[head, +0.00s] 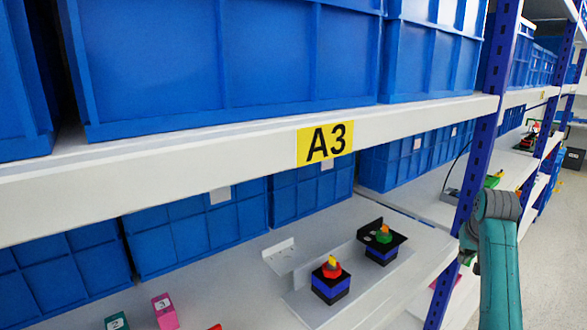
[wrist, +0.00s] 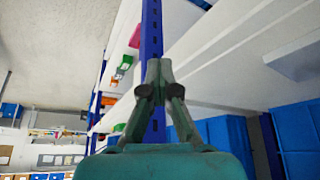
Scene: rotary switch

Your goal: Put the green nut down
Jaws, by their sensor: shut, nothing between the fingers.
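In the head view, a green nut-like part (head: 384,237) with an orange tip sits on a black bracket over a blue and black block (head: 381,254) on the lower shelf. It appears to be the green nut. In front of it stands a similar block with a red part and yellow pointer (head: 332,267). My gripper (wrist: 160,66) shows in the wrist view with its fingertips together and nothing between them, in front of a blue rack post. It is apart from the parts on the shelf. The head view shows only my teal arm at the right, not the fingers.
A white shelf beam with a yellow A3 label (head: 325,143) runs above the lower shelf. A blue rack post (head: 476,165) stands beside my arm. Blue bins (head: 312,191) line the back. A pink block (head: 164,310) and a green block (head: 116,321) stand at the front left.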

